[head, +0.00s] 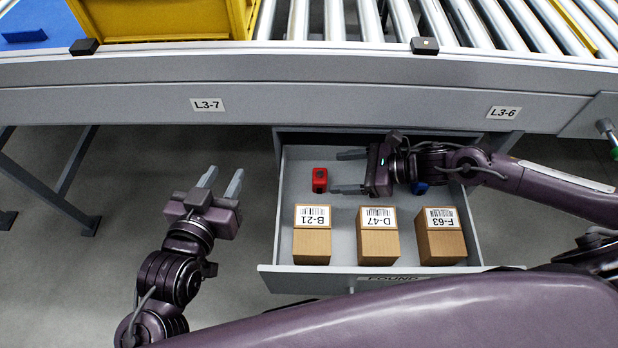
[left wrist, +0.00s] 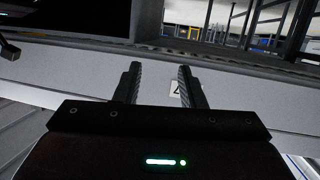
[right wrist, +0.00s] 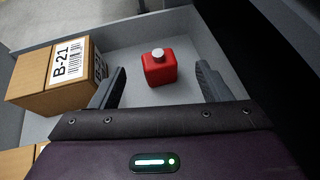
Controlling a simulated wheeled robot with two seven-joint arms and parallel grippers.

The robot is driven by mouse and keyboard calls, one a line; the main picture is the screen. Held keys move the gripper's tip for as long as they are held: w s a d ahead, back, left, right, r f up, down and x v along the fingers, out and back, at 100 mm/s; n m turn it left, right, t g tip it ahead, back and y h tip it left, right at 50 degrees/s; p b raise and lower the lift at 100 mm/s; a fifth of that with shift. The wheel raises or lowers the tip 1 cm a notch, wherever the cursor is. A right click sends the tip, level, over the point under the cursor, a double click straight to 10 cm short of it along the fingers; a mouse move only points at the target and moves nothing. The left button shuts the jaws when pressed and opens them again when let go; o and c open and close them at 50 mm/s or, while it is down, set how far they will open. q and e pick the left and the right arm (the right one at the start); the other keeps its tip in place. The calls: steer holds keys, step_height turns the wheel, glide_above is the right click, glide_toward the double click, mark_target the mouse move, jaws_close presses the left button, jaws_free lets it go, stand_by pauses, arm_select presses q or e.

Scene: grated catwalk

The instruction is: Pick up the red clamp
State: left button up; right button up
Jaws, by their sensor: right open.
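A small red object (head: 320,180) lies in the open drawer, in its back left part. In the right wrist view it is a red body with a round grey cap (right wrist: 160,66), more like a small can than a clamp. No other red thing shows. My right gripper (head: 347,172) is open inside the drawer, just right of the red object, its fingers pointing towards it. In the right wrist view the red object stands between and beyond the fingertips, untouched. My left gripper (head: 223,178) is open and empty, outside the drawer to its left.
The grey drawer (head: 285,235) holds three labelled cardboard boxes, B-21 (head: 312,245), D-47 (head: 378,245) and F-63 (head: 441,245), along its front. A blue item (head: 420,188) is partly hidden behind my right gripper. A roller conveyor (head: 330,70) with a yellow crate (head: 165,38) spans the back.

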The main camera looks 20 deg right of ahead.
mark_target(323, 174)
steer(key=shift+w+a+f, duration=0.1)
steer(key=shift+a, duration=0.25)
steer(key=shift+x, duration=0.9)
steer(key=shift+w+a+f+b, duration=0.15)
steer(key=shift+a+f+b, duration=0.05)
steer(key=shift+a+b, duration=0.15)
steer(key=b+x, duration=0.1)
steer(key=x, duration=0.3)
steer(key=shift+a+f, duration=0.15)
steer(key=shift+a, duration=0.15)
arm_select(q)
step_height(323, 174, up, 13)
steer(key=w+t+h, duration=0.1)
steer(key=t+h, duration=0.1)
steer(key=t, duration=0.4)
steer(key=shift+a, duration=0.45)
arm_select(e)
steer(key=shift+w, duration=0.1)
steer(key=c, duration=1.1)
